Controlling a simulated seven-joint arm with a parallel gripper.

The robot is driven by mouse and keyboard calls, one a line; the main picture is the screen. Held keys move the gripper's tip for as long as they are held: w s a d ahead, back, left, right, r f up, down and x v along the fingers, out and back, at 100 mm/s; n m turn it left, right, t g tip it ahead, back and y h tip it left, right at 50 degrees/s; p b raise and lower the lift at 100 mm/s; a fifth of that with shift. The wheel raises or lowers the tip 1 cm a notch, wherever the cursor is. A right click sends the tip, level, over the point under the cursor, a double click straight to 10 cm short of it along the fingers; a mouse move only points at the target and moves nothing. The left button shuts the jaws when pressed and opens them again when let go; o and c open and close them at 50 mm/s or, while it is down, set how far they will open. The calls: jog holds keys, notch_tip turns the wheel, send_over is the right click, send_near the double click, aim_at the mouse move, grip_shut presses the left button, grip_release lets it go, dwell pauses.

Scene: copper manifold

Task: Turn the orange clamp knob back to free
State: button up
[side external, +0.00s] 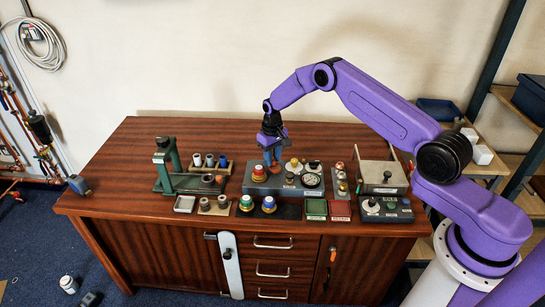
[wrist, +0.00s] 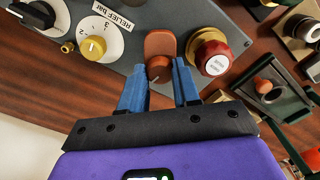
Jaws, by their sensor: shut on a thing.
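The orange clamp knob (wrist: 159,45) stands at the edge of the grey panel box in the wrist view, between a yellow dial knob and a red knob. My gripper (wrist: 160,68) has its two blue fingers on either side of the orange knob and is shut on it. In the side external view my gripper (side external: 271,143) points down over the grey panel box (side external: 262,187). The knob is small and partly hidden by the fingers there. The knob's pointer marks cannot be read.
The red knob with a gold collar (wrist: 211,56) is close beside one finger. The yellow dial knob (wrist: 92,47) is on the other side. A green clamp stand (side external: 167,165) and a rack of cylinders are to the left on the wooden bench (side external: 120,185).

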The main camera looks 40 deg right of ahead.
jog(key=shift+n, duration=1.2)
jog(key=o, duration=1.1)
jog(key=shift+c, duration=0.2)
jog(key=shift+r, duration=0.1)
notch_tip(320, 180, up, 17)
jog(key=shift+r, duration=0.15)
jog(key=shift+a, duration=0.1)
